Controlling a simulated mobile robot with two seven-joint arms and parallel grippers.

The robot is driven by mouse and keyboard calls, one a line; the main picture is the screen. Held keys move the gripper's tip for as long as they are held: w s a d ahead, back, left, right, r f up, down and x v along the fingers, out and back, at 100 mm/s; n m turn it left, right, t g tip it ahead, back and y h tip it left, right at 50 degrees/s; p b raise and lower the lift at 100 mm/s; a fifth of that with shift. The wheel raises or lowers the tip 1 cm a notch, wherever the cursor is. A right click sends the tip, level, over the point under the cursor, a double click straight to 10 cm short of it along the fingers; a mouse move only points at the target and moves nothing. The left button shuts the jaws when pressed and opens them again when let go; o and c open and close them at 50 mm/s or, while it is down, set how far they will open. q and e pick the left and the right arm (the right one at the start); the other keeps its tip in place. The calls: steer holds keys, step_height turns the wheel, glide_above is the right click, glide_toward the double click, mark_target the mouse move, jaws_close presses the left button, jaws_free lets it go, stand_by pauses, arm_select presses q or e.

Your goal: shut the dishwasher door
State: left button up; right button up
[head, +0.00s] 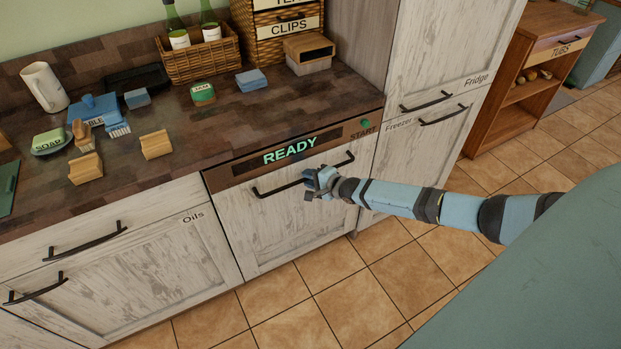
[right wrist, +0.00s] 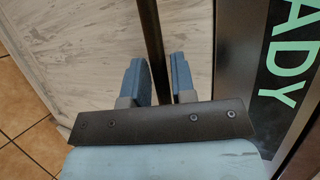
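The dishwasher door (head: 276,228) is a whitewashed wood panel below the dark control strip, whose display (head: 289,149) reads READY. The door stands upright and looks about level with the cabinet fronts; a small gap would be hard to see. Its dark bar handle (head: 276,189) runs across the top. My right gripper (head: 311,182) is at the right part of this handle. In the right wrist view the handle (right wrist: 150,35) passes between the two blue fingers of the gripper (right wrist: 160,78). Whether the fingers press on it cannot be told. My left gripper is not in view.
The counter (head: 215,125) above holds sponges, brushes, a soap dish and a bottle basket (head: 199,62). The Oils cabinet (head: 150,272) is left of the door, the fridge and freezer fronts (head: 440,75) right. The tiled floor (head: 330,275) in front is clear.

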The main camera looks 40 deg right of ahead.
steer(key=p+v, duration=0.1)
steer(key=v, duration=1.2)
steer(key=shift+s+r+p, duration=0.2)
steer(key=shift+s+p, duration=0.15)
steer(key=shift+d, duration=0.1)
steer(key=s+a+r+n+g+y+p, duration=0.15)
steer(key=s+a+n+p, duration=0.6)
steer(key=a, duration=0.95)
steer(key=s+a+r+n+h+p, duration=0.1)
steer(key=s+a+r+n, duration=0.3)
steer(key=s+n, duration=0.1)
steer(key=s+a+r+n+g+h+p, duration=0.1)
steer(key=s+a+r+n, duration=0.3)
steer(key=s, duration=0.4)
steer(key=shift+r+n+p, duration=0.5)
steer(key=shift+n+p, duration=0.2)
steer(key=shift+n, duration=0.55)
